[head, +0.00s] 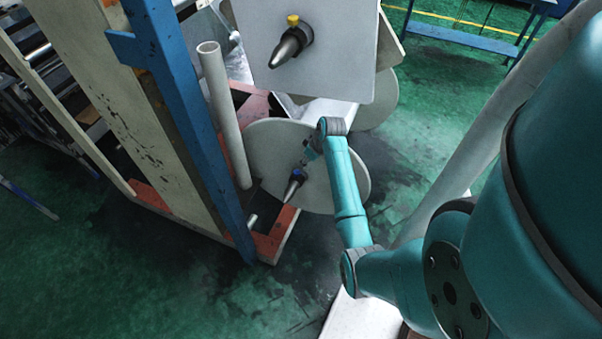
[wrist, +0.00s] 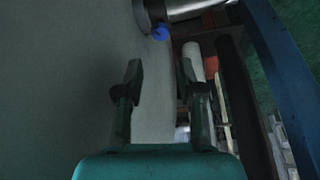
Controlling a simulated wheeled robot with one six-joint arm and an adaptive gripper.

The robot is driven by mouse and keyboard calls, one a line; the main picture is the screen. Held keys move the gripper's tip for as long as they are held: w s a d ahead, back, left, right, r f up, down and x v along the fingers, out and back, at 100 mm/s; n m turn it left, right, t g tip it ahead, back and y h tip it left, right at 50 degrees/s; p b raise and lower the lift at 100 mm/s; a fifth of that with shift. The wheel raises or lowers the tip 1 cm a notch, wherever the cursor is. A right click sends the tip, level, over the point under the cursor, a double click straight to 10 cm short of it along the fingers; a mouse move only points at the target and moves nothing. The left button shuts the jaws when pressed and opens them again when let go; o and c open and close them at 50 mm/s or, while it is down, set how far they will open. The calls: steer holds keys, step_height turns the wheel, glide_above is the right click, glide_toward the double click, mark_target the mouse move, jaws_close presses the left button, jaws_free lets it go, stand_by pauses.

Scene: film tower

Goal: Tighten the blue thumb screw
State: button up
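The blue thumb screw (wrist: 160,33) sits on a dark collar at the top of the wrist view. In the head view the blue screw (head: 297,171) shows small, at the collar of the lower dark cone spindle (head: 291,188) in front of a round grey plate (head: 330,190). My gripper (wrist: 161,72) is open and empty, its two fingers apart, with the screw ahead of the fingertips and not between them. In the head view my gripper (head: 306,157) is small and close to the screw; its fingers are hard to make out there.
A yellow screw (head: 293,20) sits on the upper cone spindle (head: 287,48), before a square grey plate (head: 340,60). A blue post (head: 185,110) and a pale roller (head: 222,115) stand left of the spindles. Green floor (head: 160,290) is open at the lower left.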

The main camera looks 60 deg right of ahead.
mark_target(297, 172)
steer(key=x, duration=1)
steer(key=shift+w+f, duration=0.15)
steer(key=shift+f, duration=0.1)
jaws_close()
